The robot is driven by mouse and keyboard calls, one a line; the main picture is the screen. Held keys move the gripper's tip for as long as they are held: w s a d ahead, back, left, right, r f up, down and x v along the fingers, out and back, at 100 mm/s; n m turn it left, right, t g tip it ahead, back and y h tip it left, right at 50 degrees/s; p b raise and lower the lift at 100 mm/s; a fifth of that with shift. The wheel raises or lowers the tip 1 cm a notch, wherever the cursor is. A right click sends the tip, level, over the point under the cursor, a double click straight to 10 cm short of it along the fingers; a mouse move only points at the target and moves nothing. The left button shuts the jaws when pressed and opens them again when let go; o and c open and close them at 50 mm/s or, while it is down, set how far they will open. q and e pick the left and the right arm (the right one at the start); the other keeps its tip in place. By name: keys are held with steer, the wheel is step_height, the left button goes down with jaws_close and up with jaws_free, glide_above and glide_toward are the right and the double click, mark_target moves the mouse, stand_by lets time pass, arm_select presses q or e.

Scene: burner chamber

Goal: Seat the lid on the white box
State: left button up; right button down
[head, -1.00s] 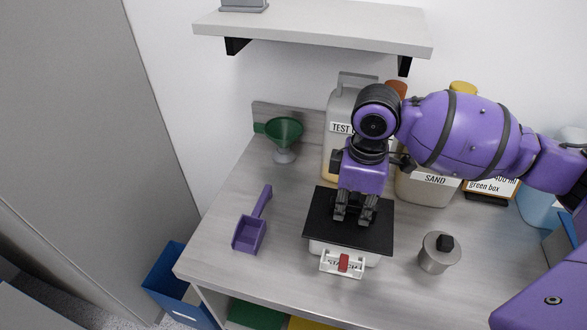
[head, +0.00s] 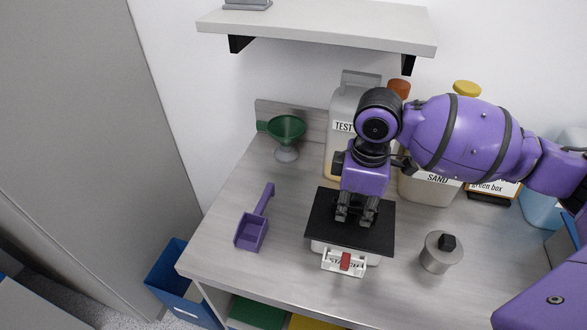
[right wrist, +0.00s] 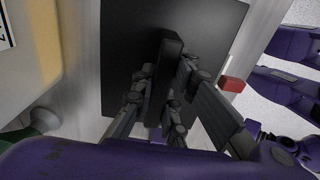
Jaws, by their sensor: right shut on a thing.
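The black lid (head: 322,230) is a flat square plate, lying over the top of the white box (head: 372,259) in the head view. Only the front edge of the box shows below it, with a white labelled front part and a red piece (head: 346,262). My right gripper (head: 356,222) is above the lid, shut on its raised bar-shaped handle (right wrist: 172,65), as the right wrist view shows. The lid's underside and its exact contact with the box rim are hidden. My left gripper is not in view.
A purple scoop (head: 251,229) lies to the left and a metal container with a black knob (head: 440,252) stands to the right. Behind are a green funnel (head: 287,130), a TEST jug (head: 343,150) and a SAND jug (head: 432,190). A shelf (head: 320,28) overhangs the back.

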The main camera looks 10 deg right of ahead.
steer(key=shift+f, duration=0.5)
steer(key=c, duration=1.7)
jaws_free()
steer(key=shift+o, duration=0.2)
